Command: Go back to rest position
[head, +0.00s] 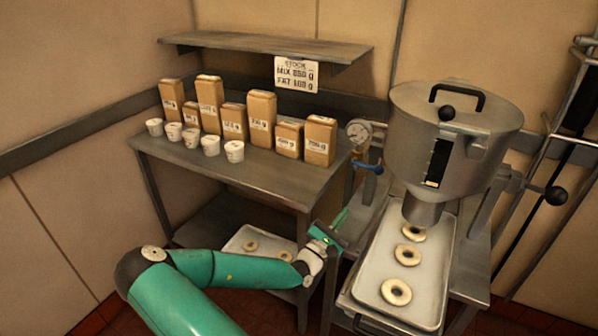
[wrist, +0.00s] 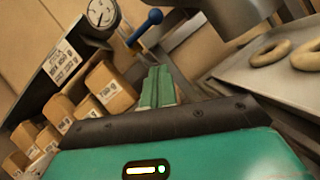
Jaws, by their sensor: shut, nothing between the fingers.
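My green arm reaches from the bottom left of the head view, and my gripper (head: 341,218) is between the steel table and the machine's tray. In the wrist view my gripper (wrist: 157,85) shows its green fingers together, with nothing between them. It touches no object that I can see. The steel hopper machine (head: 455,120) stands at the right, with a gauge (head: 359,131) and a blue-handled valve (head: 367,162) on its left side. The gauge (wrist: 101,12) and the blue handle (wrist: 151,19) also show in the wrist view, beyond the fingers.
A tray (head: 370,281) with several dough rings lies under the hopper. The steel table (head: 255,178) holds several labelled brown packages (head: 262,118) and white cups (head: 234,151). A lower tray (head: 237,241) holds dough rings behind my arm. A wall shelf (head: 265,44) hangs above.

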